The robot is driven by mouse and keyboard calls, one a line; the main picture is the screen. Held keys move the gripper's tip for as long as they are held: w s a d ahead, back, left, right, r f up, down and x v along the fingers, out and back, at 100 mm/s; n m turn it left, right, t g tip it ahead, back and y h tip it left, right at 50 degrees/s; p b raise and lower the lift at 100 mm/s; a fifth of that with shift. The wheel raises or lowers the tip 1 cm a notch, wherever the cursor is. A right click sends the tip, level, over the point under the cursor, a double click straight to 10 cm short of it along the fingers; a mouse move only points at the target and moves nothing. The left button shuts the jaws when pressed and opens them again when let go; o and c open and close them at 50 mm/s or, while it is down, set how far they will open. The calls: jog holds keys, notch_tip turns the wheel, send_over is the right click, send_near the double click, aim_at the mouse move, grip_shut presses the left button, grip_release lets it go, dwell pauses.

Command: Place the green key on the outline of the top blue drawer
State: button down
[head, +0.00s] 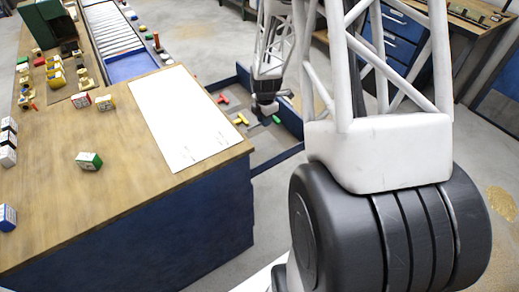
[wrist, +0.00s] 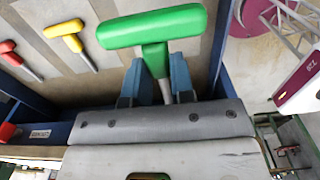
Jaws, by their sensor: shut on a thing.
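The green key (wrist: 150,29) has a T-shaped handle and a thin metal shank. My gripper (wrist: 156,78) is shut on it, with the blue fingers either side of the shank below the handle. In the head view my gripper (head: 267,108) is low over the open top blue drawer (head: 279,161), and the green key (head: 276,119) shows beside it. A red key (head: 222,99) and a yellow key (head: 240,119) lie in the drawer, left of my gripper. Grey bands show on the drawer floor; the green key's own outline and any contact with the floor cannot be made out.
A wooden workbench (head: 120,215) with a white sheet (head: 183,118) stands left of the drawer. Small boxes, including a green and white one (head: 89,161), lie on it. The drawer's blue walls surround my gripper closely. A second bench (head: 478,30) stands at the back right.

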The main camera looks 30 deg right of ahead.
jog(key=shift+f, duration=1.5)
send_over(264, 147)
jog(key=shift+w+f, duration=0.15)
jog(key=shift+f, duration=2.95)
jog(key=shift+f, duration=0.15)
jog(key=shift+f, duration=1.75)
jog(key=shift+f, duration=0.1)
jog(key=c, duration=1)
grip_release()
